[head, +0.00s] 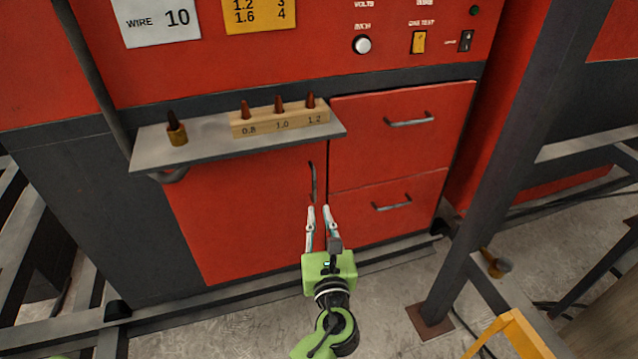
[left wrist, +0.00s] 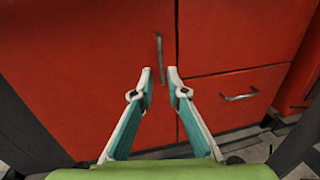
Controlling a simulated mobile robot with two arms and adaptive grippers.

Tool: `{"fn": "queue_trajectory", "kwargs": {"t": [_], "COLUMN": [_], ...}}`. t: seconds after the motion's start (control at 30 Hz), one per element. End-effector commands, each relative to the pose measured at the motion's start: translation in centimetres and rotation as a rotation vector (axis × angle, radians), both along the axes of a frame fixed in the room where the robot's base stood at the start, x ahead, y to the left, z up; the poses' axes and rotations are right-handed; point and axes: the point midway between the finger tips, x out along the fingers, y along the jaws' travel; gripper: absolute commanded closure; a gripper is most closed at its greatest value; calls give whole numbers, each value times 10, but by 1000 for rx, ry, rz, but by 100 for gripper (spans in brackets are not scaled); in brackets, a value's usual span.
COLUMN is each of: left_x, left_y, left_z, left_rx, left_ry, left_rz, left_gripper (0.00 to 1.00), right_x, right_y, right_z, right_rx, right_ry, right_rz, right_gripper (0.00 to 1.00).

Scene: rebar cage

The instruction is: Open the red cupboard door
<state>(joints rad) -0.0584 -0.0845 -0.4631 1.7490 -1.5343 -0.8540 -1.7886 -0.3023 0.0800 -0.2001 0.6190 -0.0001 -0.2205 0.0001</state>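The red cupboard door (head: 235,215) is on the lower left of the red machine, under a grey shelf, and looks shut. It also shows in the left wrist view (left wrist: 85,75). Its dark upright handle (head: 313,182) is near the door's right edge; in the left wrist view the handle (left wrist: 159,58) is just above the fingertips. My left gripper (head: 319,209) is open and empty, its fingertips a small gap apart and pointing at the door just below the handle. I cannot tell how far they are from the door face. My right gripper is not in view.
Two red drawers (head: 400,135) with grey handles are right of the door. The grey shelf (head: 205,145) juts out above it, bearing a wooden block (head: 280,121) with brown tips and a loose tip (head: 176,130). A dark post (head: 500,170) stands at the right.

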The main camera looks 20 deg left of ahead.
Motion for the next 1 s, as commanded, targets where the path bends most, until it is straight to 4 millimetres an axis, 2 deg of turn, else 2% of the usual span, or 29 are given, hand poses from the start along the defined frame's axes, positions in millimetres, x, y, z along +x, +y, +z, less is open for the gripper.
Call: {"fn": "queue_trajectory", "kwargs": {"t": [0.3,0.5,0.7,1.0], "left_x": [63,95,111,114], "left_y": [27,40,47,48], "left_z": [2,0,0,-1], "left_rx": [-1,-4,-4,-6], "left_ry": [-2,1,0,1], "left_rz": [0,0,-2,-1], "left_gripper": [86,86,86,86], "right_x": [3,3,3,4], "right_y": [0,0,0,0], "right_z": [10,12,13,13], "right_rx": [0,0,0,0], "right_ry": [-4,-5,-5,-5], "right_rz": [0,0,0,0], "right_gripper": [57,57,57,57]}}
